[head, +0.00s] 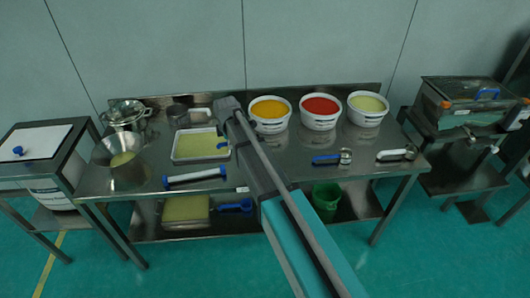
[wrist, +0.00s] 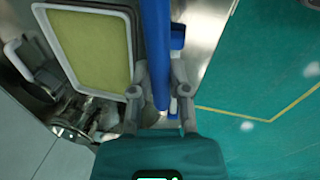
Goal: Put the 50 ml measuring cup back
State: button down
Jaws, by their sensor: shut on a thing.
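In the wrist view my gripper (wrist: 160,92) is shut on a long blue handle (wrist: 156,45), which runs up out of the top of the picture. I cannot tell whether this is the 50 ml measuring cup, as no cup bowl shows on it. In the head view the gripper is mostly hidden by my arm; a small blue piece (head: 222,146) shows beside it over the tray's right side. A steel cup with a blue handle (head: 327,160) lies on the table to the right. Another with a whitish handle (head: 390,155) lies farther right. No size marks are readable.
A white tray of yellowish material (head: 176,154) lies left of my gripper. A white bar with blue ends (head: 195,177) lies at the table's front. Yellow (head: 270,125), red (head: 319,121) and pale (head: 366,118) tubs stand behind. Steel bowls stand left, and a machine (head: 465,108) right.

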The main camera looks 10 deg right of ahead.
jog(key=shift+m, duration=0.7)
jog(key=d+f+b, duration=0.2)
jog(key=d, duration=0.2)
jog(key=w+d+f+b, duration=0.1)
jog(key=d+f+b, duration=0.1)
jog(key=d, duration=0.3)
jog(key=d+f+b, duration=0.2)
jog(key=d+f, duration=0.1)
jog(key=d, duration=0.1)
jog(key=shift+w+d, duration=0.2)
jog(key=shift+w, duration=0.05)
jog(key=shift+d+f+b, duration=0.15)
jog(key=shift+d+b, duration=0.2)
jog(key=shift+d, duration=0.2)
jog(key=shift+f, duration=0.15)
notch_tip(320, 180, down, 6)
jog(key=b, duration=0.6)
jog(key=shift+f+b, duration=0.2)
jog(key=shift+b, duration=0.15)
jog(key=c, duration=0.5)
grip_release()
jog(key=shift+o, duration=0.2)
jog(key=o, duration=0.4)
